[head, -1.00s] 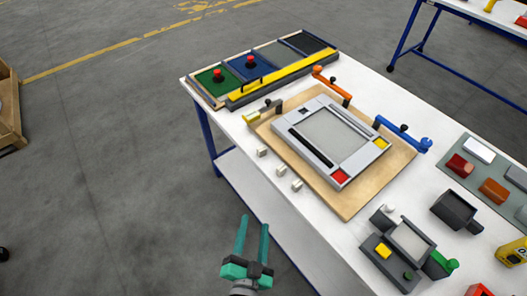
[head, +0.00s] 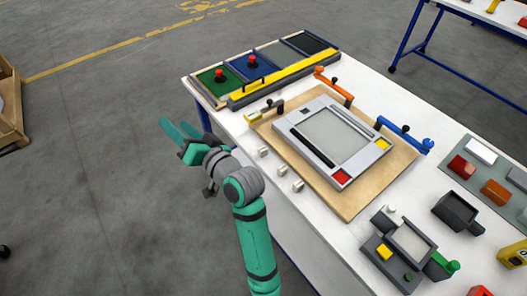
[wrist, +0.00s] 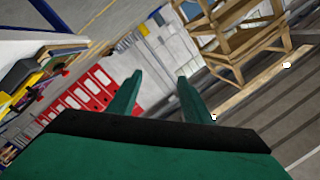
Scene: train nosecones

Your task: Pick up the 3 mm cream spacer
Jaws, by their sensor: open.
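Several small pale blocks stand in a row along the left edge of the white table in the head view: an upper one (head: 263,152), a middle one (head: 282,170) and a lower one (head: 298,186). They look cream or white and alike; I cannot tell which is the 3 mm spacer. My gripper (head: 178,127) is open and empty, raised left of the table, up and left of the blocks in the picture. In the wrist view my gripper (wrist: 157,88) shows two green fingers apart with nothing between them; no block is recognizable there.
A wooden board (head: 350,205) with a grey framed fixture (head: 316,160) lies right of the blocks. Orange (head: 334,86) and blue (head: 404,137) clamp levers stand at its edges. A panel with red buttons (head: 252,61) is at the table's far end. Open floor lies to the left.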

